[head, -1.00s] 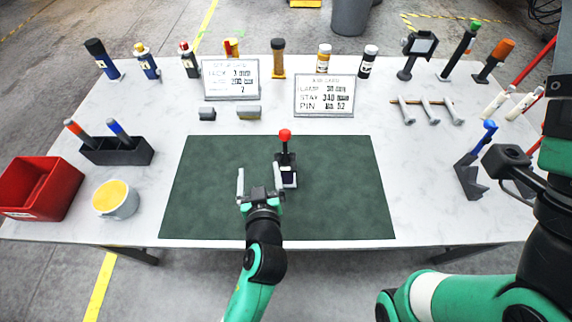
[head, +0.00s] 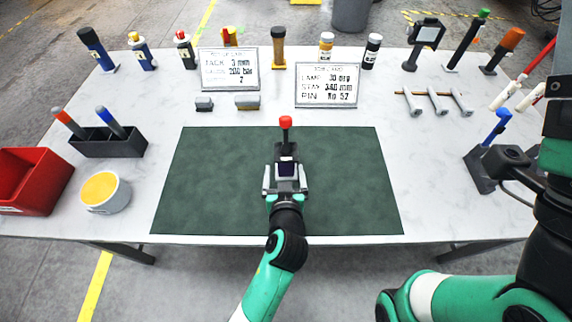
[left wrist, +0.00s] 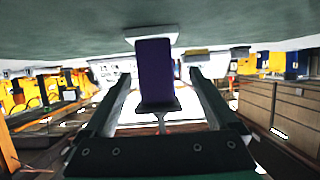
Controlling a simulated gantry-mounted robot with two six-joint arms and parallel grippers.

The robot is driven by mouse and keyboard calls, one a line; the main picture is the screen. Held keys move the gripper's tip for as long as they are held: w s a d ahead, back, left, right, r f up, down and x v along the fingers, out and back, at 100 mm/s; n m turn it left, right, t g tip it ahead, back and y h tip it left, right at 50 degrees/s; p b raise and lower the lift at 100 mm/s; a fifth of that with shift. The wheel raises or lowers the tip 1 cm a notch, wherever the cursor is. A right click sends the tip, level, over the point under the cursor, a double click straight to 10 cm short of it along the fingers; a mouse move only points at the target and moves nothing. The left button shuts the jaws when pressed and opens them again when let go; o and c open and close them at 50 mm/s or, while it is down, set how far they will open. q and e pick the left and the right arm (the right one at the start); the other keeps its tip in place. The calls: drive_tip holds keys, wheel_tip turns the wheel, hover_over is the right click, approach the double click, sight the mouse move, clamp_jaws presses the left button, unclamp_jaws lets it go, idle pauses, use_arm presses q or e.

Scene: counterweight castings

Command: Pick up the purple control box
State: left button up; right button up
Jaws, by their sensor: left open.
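The purple control box (head: 287,168) stands on the dark green mat (head: 345,190), with a dark stem and a red knob (head: 285,122) at its top. Its dark purple face also shows in the left wrist view (left wrist: 155,72), between my two fingers. My left gripper (head: 285,182) is open, with one finger on each side of the box. In the left wrist view a gap shows between the box and each finger of the gripper (left wrist: 160,92). The gripper partly hides the lower part of the box in the head view.
Two white sign cards (head: 326,86) stand behind the mat. A red bin (head: 35,185), a yellow-topped white cup (head: 105,192) and a dark pen holder (head: 110,146) are at left. A blue-handled tool (head: 495,128) is at right. The mat is otherwise clear.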

sight(286, 168)
use_arm(q)
drive_tip(key=x, duration=0.1)
drive_tip(key=b+x, duration=0.1)
drive_tip(key=x, duration=0.1)
drive_tip(key=b+x, duration=0.1)
drive_tip(key=shift+w+d+f, duration=0.1)
drive_tip(key=shift+d+f, duration=0.05)
drive_tip(key=shift+d, duration=0.15)
drive_tip(key=shift+w, duration=0.3)
clamp_jaws()
